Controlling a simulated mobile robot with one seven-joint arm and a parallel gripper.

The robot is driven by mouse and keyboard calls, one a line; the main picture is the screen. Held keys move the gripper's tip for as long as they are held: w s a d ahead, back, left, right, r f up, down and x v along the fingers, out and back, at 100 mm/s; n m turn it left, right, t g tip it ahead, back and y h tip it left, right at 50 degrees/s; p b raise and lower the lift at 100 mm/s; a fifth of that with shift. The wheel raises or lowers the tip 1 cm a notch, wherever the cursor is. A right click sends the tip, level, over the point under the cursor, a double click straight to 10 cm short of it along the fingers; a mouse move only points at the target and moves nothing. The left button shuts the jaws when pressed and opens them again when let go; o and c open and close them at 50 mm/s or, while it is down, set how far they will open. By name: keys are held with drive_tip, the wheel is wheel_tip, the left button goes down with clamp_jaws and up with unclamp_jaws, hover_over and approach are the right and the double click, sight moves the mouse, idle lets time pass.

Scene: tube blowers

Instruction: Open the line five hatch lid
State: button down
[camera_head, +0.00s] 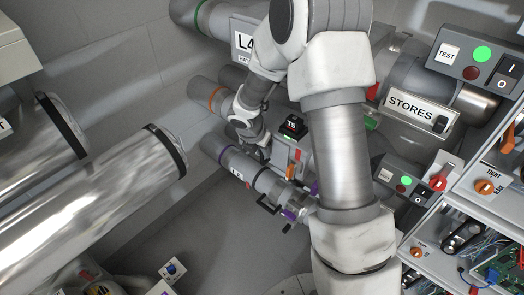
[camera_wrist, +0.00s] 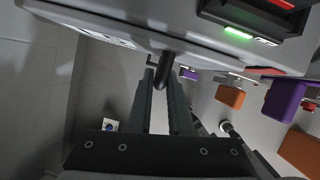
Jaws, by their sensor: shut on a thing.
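The line five tube (camera_head: 225,155), marked L5, runs slantwise below the middle of the head view, with violet bands. In the wrist view, a grey panel (camera_wrist: 190,45), seemingly the hatch lid, crosses the top of the picture. A dark bar handle (camera_wrist: 166,66) sticks out from its edge. My gripper (camera_wrist: 164,82) is shut on this handle, with a finger on each side. In the head view my gripper (camera_head: 264,154) is small and partly hidden beside the tube. I cannot tell how far the lid is raised.
A black unit (camera_wrist: 250,22) with a green light sits on the panel. Orange (camera_wrist: 230,96) and violet (camera_wrist: 284,100) blocks hang close on the right. The L4 housing (camera_head: 245,38) is above, and large metal pipes (camera_head: 110,205) lie left. Switch boxes (camera_head: 478,60) stand right.

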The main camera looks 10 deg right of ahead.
drive_tip(key=shift+a, duration=0.25)
